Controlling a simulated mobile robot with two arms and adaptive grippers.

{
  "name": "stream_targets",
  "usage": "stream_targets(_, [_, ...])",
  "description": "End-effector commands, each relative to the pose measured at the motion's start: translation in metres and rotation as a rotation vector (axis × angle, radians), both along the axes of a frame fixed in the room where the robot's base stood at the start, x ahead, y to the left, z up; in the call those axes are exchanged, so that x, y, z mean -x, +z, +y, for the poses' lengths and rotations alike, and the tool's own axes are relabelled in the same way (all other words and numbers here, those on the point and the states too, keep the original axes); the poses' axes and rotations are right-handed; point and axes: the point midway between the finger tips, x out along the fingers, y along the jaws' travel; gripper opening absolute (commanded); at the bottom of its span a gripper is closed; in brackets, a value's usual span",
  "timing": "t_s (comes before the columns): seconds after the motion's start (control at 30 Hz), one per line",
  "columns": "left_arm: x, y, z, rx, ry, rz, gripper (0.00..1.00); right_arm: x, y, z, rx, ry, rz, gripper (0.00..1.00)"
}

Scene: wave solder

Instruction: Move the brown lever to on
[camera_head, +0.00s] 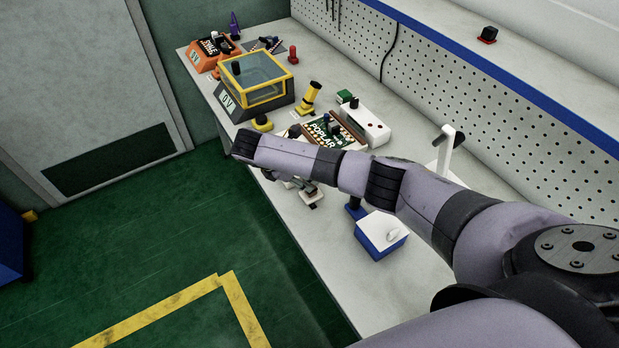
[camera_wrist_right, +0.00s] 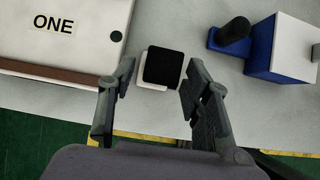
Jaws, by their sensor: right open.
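I cannot pick out a brown lever for certain. A brown strip (camera_wrist_right: 48,72) runs along the lower edge of the white panel marked ONE (camera_wrist_right: 75,25) in the wrist view. In the head view, a brown bar (camera_head: 347,131) lies beside the board with large lettering (camera_head: 322,131). My right gripper (camera_wrist_right: 162,72) is open and empty, with its fingers on either side of a black square pad on a white base (camera_wrist_right: 146,84). Contact with it cannot be told. In the head view my right arm partly hides this spot. My left gripper is not in view.
A blue and white box (camera_head: 381,236) and a blue piece with a dark knob (camera_wrist_right: 233,33) stand right of the gripper. A white box with a black knob (camera_head: 366,126), a yellow-framed case (camera_head: 258,82) and an orange box (camera_head: 203,57) stand farther back. A pegboard (camera_head: 450,85) bounds the bench.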

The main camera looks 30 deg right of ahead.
Motion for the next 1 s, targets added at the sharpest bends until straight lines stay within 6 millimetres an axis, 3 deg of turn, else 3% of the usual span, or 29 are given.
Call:
stream_targets(0.3, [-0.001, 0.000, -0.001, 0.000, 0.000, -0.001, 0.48, 0.002, 0.052, 0.037, -0.001, 0.002, -0.004, 0.45])
stream_targets(0.53, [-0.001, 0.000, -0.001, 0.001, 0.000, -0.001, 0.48, 0.003, 0.064, 0.046, 0.000, 0.001, -0.001, 0.45])
stream_targets(0.77, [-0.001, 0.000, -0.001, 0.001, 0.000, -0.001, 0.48, 0.003, 0.065, 0.046, 0.000, 0.001, -0.001, 0.45])
stream_targets(0.87, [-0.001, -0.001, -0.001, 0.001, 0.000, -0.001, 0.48, 0.004, 0.060, 0.049, -0.016, -0.001, -0.007, 0.39])
stream_targets(0.97, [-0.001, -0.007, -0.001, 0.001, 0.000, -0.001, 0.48, 0.006, 0.033, 0.070, -0.120, -0.026, -0.054, 0.32])
stream_targets(1.0, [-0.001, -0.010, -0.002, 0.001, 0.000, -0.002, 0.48, 0.008, 0.016, 0.085, -0.199, -0.051, -0.089, 0.30])
